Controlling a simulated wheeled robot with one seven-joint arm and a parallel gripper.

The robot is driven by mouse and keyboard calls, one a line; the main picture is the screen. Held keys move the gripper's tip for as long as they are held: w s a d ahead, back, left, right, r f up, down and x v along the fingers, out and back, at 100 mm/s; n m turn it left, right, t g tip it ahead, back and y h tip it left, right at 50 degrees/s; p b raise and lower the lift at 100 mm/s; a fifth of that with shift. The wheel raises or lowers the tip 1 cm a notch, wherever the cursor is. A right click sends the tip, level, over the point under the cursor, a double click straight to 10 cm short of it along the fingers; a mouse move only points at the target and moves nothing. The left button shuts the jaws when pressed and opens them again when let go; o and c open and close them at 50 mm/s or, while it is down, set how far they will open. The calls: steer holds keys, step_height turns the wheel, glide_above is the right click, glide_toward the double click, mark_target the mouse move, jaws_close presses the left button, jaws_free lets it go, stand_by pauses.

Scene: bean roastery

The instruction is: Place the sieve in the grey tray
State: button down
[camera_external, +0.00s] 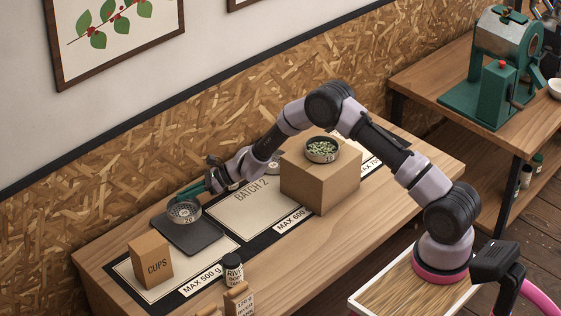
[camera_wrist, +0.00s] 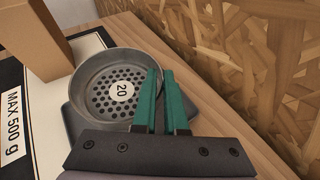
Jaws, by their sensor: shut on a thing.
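The sieve is a round metal pan with a perforated bottom and a "20" label (camera_wrist: 104,70); it also shows in the external view (camera_external: 184,217). My gripper (camera_wrist: 160,76) has its two green fingers shut on the sieve's rim, and it also shows in the external view (camera_external: 198,190). The grey tray (camera_external: 193,240) is a flat dark slab on the mat, directly under the sieve.
A CUPS box (camera_external: 151,262) stands left of the tray. A dark jar (camera_external: 233,270) stands in front. A cardboard box (camera_external: 316,181) bears a dish of green beans (camera_external: 321,150). The "BATCH 2" card (camera_external: 240,217) is mostly clear. The chipboard wall (camera_external: 140,150) is close behind.

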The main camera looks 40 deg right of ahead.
mark_target(187, 210)
steer(key=shift+f, duration=3.25)
steer(key=shift+f, duration=0.1)
steer(key=c, duration=1)
jaws_free()
steer(key=shift+o, duration=0.2)
